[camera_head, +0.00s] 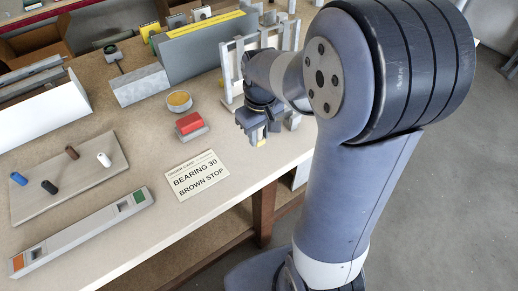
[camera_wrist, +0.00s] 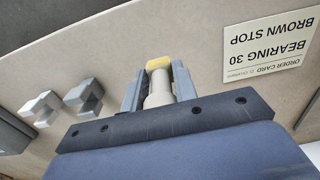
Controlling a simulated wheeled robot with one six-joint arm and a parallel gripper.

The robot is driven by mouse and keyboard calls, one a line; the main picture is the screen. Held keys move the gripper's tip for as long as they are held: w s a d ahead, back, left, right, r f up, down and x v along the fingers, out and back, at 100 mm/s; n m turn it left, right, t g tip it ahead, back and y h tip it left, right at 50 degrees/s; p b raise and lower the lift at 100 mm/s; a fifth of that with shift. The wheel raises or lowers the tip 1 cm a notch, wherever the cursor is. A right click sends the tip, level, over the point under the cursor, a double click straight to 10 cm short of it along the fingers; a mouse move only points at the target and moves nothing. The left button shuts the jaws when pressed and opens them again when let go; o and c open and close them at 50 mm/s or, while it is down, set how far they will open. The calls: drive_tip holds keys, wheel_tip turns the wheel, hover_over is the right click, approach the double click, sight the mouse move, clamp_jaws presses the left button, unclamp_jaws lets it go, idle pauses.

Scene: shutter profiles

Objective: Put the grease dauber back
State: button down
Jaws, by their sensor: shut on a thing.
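My gripper (camera_wrist: 158,85) is shut on the grease dauber (camera_wrist: 158,95), a pale round handle with a yellow tip, in the wrist view. In the head view my gripper (camera_head: 258,136) is over the bench's right part, near the front edge, and only a bit of the dauber's yellow tip (camera_head: 262,142) shows. Two grey notched blocks (camera_wrist: 40,108) (camera_wrist: 84,97) stand left of my gripper in the wrist view, apart from the dauber. A round cup of yellow stuff (camera_head: 179,101) stands left of my gripper in the head view.
An order card (camera_head: 196,175) reads "BEARING 30, BROWN STOP". A red block on a grey base (camera_head: 190,126) is near the cup. A board with several coloured stops (camera_head: 70,178) and a long grey profile (camera_head: 82,232) lie left. A pale rack (camera_head: 232,70) stands behind my gripper.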

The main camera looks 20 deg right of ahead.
drive_tip(key=shift+f, duration=2.6)
drive_tip(key=shift+f, duration=0.1)
drive_tip(key=c, duration=1.1)
unclamp_jaws()
drive_tip(key=r, duration=1.2)
drive_tip(key=shift+s+r, duration=0.1)
drive_tip(key=shift+s, duration=0.15)
